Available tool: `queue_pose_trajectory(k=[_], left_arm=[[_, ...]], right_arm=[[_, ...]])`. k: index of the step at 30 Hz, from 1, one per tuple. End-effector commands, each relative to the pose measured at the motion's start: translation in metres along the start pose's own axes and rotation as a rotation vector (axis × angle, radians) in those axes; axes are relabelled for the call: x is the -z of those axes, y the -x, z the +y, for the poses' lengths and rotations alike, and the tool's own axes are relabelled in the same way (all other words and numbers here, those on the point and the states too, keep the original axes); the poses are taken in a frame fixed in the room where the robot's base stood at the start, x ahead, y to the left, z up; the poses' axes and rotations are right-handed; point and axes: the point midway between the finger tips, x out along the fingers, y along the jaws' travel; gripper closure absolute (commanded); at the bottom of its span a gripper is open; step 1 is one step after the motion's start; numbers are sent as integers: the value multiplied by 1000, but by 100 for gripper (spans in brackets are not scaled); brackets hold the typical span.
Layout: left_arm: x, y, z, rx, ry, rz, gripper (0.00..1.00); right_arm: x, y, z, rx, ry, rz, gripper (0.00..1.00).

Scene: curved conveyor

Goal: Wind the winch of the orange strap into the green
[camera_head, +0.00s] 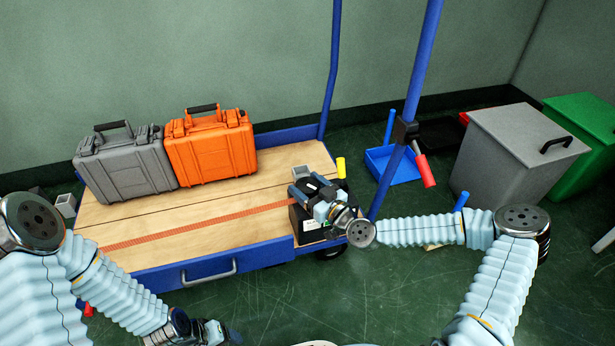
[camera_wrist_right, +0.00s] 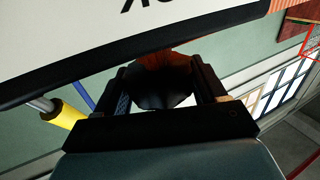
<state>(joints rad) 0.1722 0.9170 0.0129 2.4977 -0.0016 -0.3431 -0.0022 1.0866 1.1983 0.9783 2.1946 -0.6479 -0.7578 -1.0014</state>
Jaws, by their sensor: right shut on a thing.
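The orange strap (camera_head: 190,230) lies flat across the wooden deck of a blue cart and runs to the dark winch (camera_head: 308,228) at the deck's right edge. My right gripper (camera_head: 314,192) is over the winch and hides much of it. In the right wrist view its fingers (camera_wrist_right: 161,88) are shut on a dark round part, seemingly the winch's knob. A pale panel with black letters (camera_wrist_right: 150,22) fills the top of that view. No green mark on the winch is readable. My left gripper (camera_head: 212,334) is low at the bottom edge, away from the strap; its jaws are unclear.
A grey case (camera_head: 125,165) and an orange case (camera_head: 212,150) stand on the deck (camera_head: 130,220). A yellow grip (camera_head: 341,168) rises beside the winch. Blue posts, a red handle (camera_head: 425,170), a blue dustpan (camera_head: 390,165) and grey and green bins (camera_head: 510,150) are at right.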

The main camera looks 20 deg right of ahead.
Motion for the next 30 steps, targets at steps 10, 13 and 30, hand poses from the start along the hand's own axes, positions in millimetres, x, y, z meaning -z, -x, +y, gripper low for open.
queue_pose_trajectory(k=[10,13,30], left_arm=[[1,26,7,5,2,5,36],[1,29,8,6,2,6,36],[2,37,10,8,3,9,36]], right_arm=[[3,-2,-4,-310,0,1,60],[3,-2,-4,-391,0,2,60],[1,-1,0,-644,-3,5,60]])
